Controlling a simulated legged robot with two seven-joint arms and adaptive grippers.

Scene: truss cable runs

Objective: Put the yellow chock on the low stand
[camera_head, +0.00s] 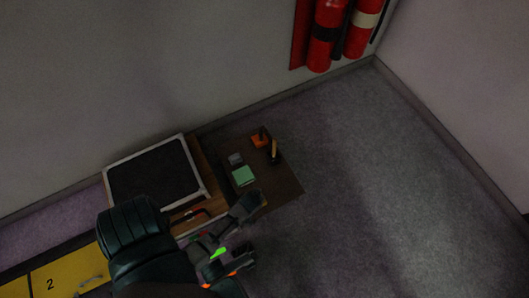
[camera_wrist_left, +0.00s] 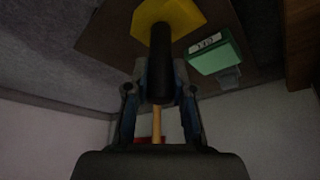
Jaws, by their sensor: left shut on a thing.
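The yellow chock (camera_wrist_left: 165,14) shows in the left wrist view as a flat yellow angular body with a black round grip (camera_wrist_left: 160,65). My left gripper (camera_wrist_left: 160,92) is shut on that grip. In the head view my left gripper (camera_head: 246,207) is at the near edge of the low stand (camera_head: 286,185), a dark brown board. The board also shows behind the chock in the wrist view (camera_wrist_left: 105,40). Whether the chock touches the board I cannot tell. My right gripper is not in view.
On the stand are a green box (camera_head: 243,175), a small grey block (camera_head: 236,158), an orange item (camera_head: 260,138) and a wooden-handled tool (camera_head: 275,151). A dark-topped case (camera_head: 155,175) lies to the left. The stand's right part is bare.

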